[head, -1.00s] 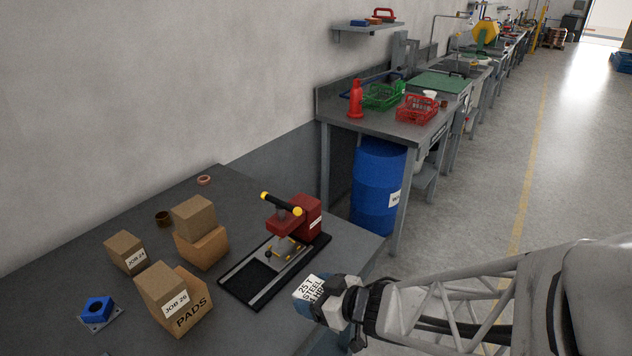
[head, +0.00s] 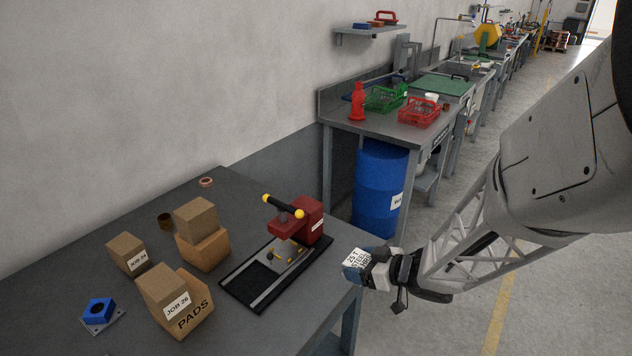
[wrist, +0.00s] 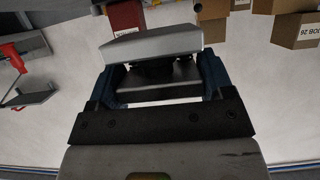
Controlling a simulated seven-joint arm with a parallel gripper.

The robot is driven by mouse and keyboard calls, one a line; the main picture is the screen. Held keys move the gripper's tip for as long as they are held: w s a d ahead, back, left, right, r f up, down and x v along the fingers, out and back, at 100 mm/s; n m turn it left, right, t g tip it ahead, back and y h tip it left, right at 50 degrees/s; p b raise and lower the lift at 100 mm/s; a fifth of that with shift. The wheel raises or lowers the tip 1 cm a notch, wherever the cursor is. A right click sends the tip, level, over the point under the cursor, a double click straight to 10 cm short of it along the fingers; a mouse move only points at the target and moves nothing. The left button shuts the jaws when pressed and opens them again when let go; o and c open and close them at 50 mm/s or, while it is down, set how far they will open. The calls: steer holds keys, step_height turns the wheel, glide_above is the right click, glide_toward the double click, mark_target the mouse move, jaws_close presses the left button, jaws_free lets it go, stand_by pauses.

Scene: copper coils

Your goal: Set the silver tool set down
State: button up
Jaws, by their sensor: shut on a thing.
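My gripper (head: 368,265) is shut on the silver tool set (head: 357,260), a small block with a white lettered label on its top in the head view. It is at the right edge of the near bench, apart from the press; its height over the bench is hard to tell. In the wrist view, the silver tool set (wrist: 150,46) shows as grey plates with a dark gap, between the blue fingers of my gripper (wrist: 158,80). The fingers hide its sides. The red press (head: 300,220) stands on a dark base plate on the near bench.
The near bench (head: 110,225) carries cardboard boxes (head: 203,250), a box marked PADS (head: 192,318), a blue part (head: 98,312) and small rings at the back. Bare bench top lies left of the boxes and in front of the press. A blue drum (head: 381,190) stands beyond the bench.

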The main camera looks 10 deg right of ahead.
steer(key=shift+w+d+f, duration=0.15)
steer(key=shift+w+d, duration=0.1)
steer(key=shift+d, duration=0.35)
steer(key=shift+w+d+f, duration=0.2)
steer(key=shift+w+d, duration=0.05)
steer(key=shift+d, duration=0.35)
steer(key=shift+w+d+f, duration=0.15)
steer(key=shift+w+d, duration=0.1)
steer(key=shift+d, duration=0.35)
steer(key=w, duration=0.5)
steer(key=w+d+f, duration=0.1)
steer(key=w, duration=1)
steer(key=shift+d+f, duration=0.2)
steer(key=shift+f, duration=0.05)
steer(key=shift+f, duration=0.1)
steer(key=shift+f, duration=1.65)
steer(key=shift+f, duration=0.1)
steer(key=o, duration=1.2)
